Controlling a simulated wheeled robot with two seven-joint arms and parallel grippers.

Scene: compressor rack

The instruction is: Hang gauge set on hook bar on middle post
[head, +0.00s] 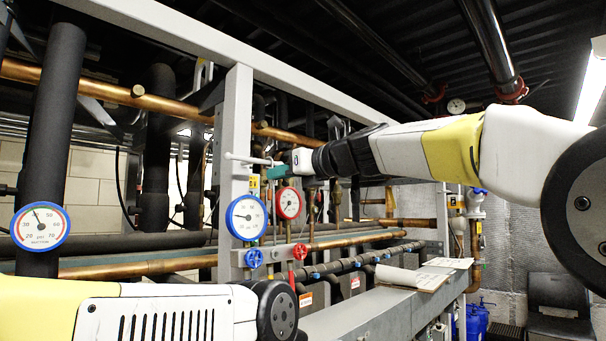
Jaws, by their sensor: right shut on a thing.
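The gauge set has a blue-rimmed gauge (246,217), a red-rimmed gauge (290,203), a blue knob (254,258) and a red knob (300,251). It is upright in front of the grey middle post (238,120) and just right of it. The pale hook bar (245,158) sticks out from the post above the gauges. My right gripper (277,172) reaches in from the right, shut on the top of the gauge set, close to the bar's right end. Whether the set touches the bar cannot be told. My left gripper is out of view; only my left arm shows.
A blue-rimmed suction gauge (40,227) sits on a dark pipe at left. Copper pipes (150,100) run behind the post. A grey beam (370,312) crosses below, with an open booklet (410,277) on it. Blue containers (476,321) stand at lower right.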

